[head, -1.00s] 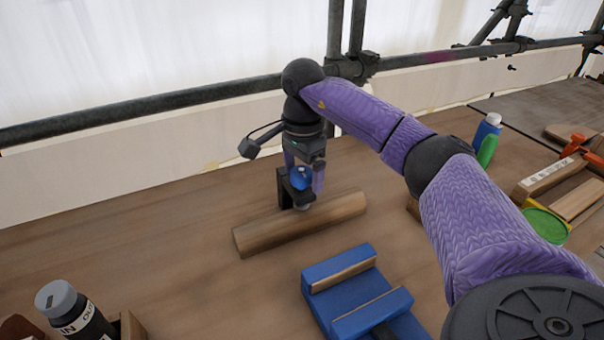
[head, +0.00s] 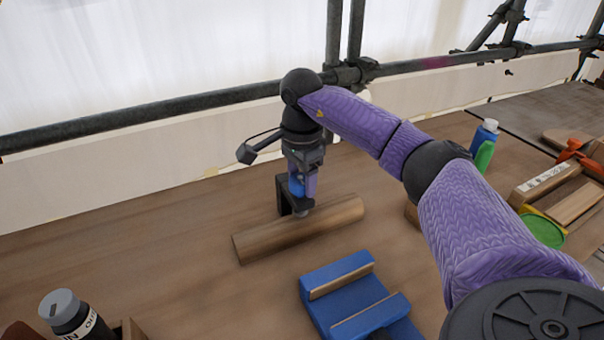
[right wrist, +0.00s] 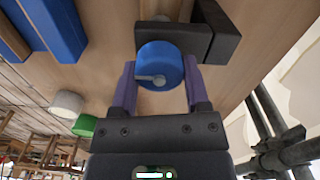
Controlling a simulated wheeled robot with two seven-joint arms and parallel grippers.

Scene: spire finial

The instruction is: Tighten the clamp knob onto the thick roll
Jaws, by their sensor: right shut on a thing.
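The thick roll (head: 335,219) is a wooden cylinder lying on the bench in the head view. A black clamp frame (head: 283,197) stands over its middle, with a grey screw end (head: 303,212) at the roll's top. The blue clamp knob (head: 295,187) is partly covered by my gripper in the head view. It shows clearly in the right wrist view (right wrist: 160,65), with a grey pointer on its face. My right gripper (head: 303,188) is shut on the knob from above, one purple finger on each side. My left gripper is not in view.
A blue vise (head: 338,267) with wooden jaw faces stands in front of the roll. A dark bottle (head: 76,315) is at the lower left. A blue bottle (head: 486,132), green items and a wooden tool are at the right. A metal rail (head: 180,110) runs behind the bench.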

